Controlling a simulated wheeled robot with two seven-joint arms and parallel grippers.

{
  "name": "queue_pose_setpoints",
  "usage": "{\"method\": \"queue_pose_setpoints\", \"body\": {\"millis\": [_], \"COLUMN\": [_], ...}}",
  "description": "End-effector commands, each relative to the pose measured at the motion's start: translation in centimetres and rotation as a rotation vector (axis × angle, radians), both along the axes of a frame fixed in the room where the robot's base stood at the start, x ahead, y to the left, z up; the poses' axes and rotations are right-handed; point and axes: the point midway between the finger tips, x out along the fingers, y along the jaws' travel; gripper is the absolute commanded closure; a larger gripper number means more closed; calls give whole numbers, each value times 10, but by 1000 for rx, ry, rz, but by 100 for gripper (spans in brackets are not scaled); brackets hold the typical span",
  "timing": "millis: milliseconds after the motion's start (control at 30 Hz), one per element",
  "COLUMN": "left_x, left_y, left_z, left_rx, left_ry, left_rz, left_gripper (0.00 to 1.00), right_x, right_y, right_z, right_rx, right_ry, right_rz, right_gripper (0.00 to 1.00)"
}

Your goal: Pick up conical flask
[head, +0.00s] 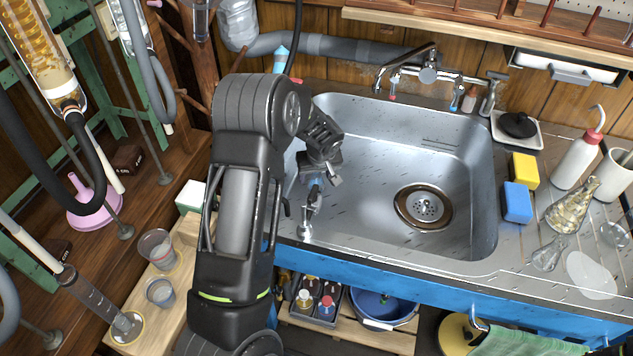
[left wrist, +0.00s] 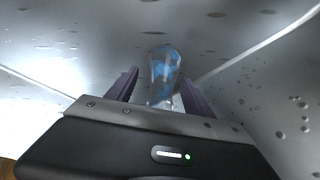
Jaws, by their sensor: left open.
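My left gripper (head: 312,192) is over the left part of the sink and partly hidden by my own arm. In the left wrist view its two dark fingers (left wrist: 152,92) are apart. A clear glass vessel with blue patches (left wrist: 164,72) shows between and beyond the fingertips; its full shape is hidden, so I cannot tell whether it is a conical flask. A conical glass flask (head: 572,207) stands on the drainboard at the right, far from the gripper. A smaller clear flask (head: 548,256) is in front of it. My right gripper is not in view.
The steel sink (head: 380,125) has a drain (head: 424,207) and a tap (head: 428,70) at its back. A yellow sponge (head: 523,168), a blue sponge (head: 516,203) and a white wash bottle (head: 578,160) stand right of it. Beakers (head: 158,250) stand on the left bench.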

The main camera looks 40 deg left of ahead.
Motion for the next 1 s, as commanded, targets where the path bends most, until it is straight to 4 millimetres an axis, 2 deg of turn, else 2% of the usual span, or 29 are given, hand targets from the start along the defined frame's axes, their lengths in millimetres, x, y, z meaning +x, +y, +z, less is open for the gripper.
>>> {"method": "queue_pose_setpoints", "body": {"millis": [100, 833, 1000], "left_x": [0, 0, 0], "left_y": [0, 0, 0], "left_z": [0, 0, 0], "left_rx": [0, 0, 0], "left_ry": [0, 0, 1], "left_rz": [0, 0, 0], "left_gripper": [40, 100, 100], "right_x": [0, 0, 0], "right_y": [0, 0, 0], "right_z": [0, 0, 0], "right_rx": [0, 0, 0], "right_ry": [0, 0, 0], "right_rz": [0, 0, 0], "right_gripper": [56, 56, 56]}}
